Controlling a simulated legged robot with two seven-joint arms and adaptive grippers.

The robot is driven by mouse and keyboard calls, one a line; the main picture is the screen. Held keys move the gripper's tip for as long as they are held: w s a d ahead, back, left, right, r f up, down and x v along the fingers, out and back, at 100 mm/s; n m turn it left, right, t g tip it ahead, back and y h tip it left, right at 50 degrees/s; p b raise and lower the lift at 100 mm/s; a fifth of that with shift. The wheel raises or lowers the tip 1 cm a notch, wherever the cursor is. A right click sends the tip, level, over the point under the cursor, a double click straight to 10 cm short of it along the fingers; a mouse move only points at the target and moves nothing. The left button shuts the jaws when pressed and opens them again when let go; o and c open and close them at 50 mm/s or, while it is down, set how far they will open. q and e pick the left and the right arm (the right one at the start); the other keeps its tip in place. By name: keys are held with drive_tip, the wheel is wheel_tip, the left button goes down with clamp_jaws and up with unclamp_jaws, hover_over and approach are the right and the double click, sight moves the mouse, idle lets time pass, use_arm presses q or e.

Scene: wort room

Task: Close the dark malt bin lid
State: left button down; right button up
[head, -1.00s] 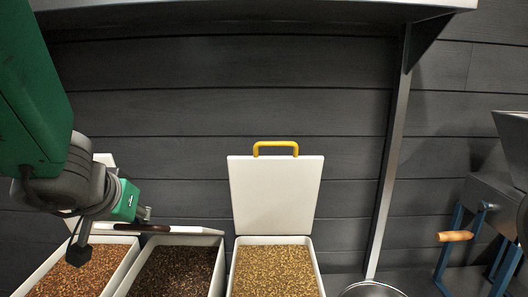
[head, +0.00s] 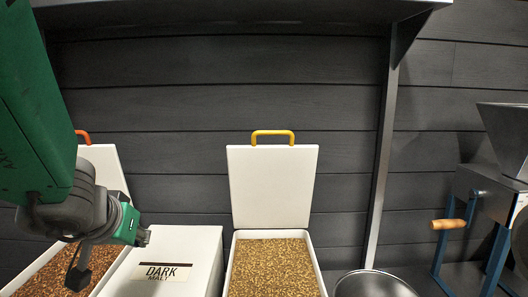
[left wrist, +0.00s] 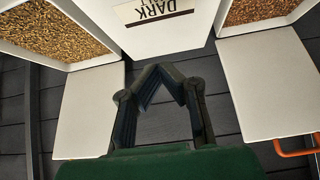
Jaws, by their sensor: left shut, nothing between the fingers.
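The dark malt bin lid (head: 188,243) is white, with a "DARK MALT" label (head: 163,271). It lies down over its bin and hides the dark grain. I cannot tell whether it is fully seated, as its front part is out of frame. In the left wrist view the lid (left wrist: 172,37) shows upside down at the top. My left gripper (head: 143,236) is shut and empty, near the lid's back left in the head view. In the left wrist view its fingertips (left wrist: 161,70) meet just beyond the lid's edge. My right gripper is not in view.
To the right, a pale malt bin (head: 318,268) stands open, its lid (head: 272,190) upright with a yellow handle. To the left, a reddish malt bin has its lid (head: 108,172) up, with an orange handle. A metal bowl (head: 372,285) and a blue-framed mill (head: 470,215) stand further right.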

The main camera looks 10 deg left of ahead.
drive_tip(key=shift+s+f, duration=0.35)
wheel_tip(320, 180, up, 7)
drive_tip(key=p, duration=0.6)
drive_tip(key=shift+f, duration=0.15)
